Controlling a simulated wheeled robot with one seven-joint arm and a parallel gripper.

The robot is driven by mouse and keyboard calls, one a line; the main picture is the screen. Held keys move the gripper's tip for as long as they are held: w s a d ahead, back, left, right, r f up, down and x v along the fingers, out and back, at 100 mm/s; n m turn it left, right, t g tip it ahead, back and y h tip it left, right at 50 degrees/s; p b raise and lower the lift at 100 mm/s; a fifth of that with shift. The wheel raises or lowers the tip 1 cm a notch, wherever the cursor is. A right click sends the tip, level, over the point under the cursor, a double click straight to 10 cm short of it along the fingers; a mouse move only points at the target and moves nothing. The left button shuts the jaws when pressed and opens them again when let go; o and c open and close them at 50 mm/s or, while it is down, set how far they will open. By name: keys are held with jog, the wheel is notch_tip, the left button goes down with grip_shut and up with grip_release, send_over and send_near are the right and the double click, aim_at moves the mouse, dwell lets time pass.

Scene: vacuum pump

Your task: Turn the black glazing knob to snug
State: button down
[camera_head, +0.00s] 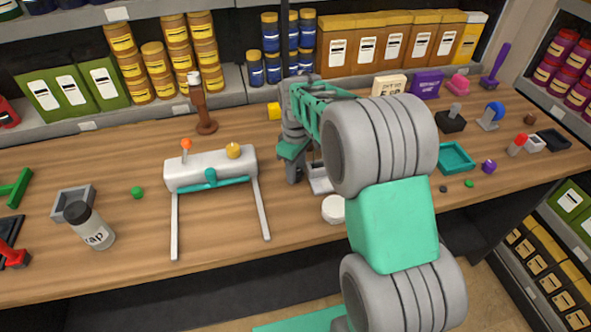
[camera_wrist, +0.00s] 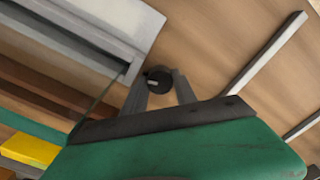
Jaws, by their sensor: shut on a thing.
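The black glazing knob (camera_wrist: 158,79) shows in the wrist view as a small dark disc with a light mark on its face. It sits beside the corner of a pale grey framed unit (camera_wrist: 115,22). My gripper (camera_wrist: 159,82) has its two grey fingers on either side of the knob and is shut on it. In the head view my gripper (camera_head: 293,172) points down at the middle of the bench. There my arm covers most of the grey unit (camera_head: 320,185), and the knob is hidden.
A white cylinder device (camera_head: 205,168) with long legs stands left of my gripper on the wooden bench. A white round piece (camera_head: 333,209) lies close in front. A teal tray (camera_head: 456,158) and several small items are on the right. Stocked shelves (camera_head: 180,60) stand behind.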

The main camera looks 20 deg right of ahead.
jog(key=c, duration=1)
grip_release()
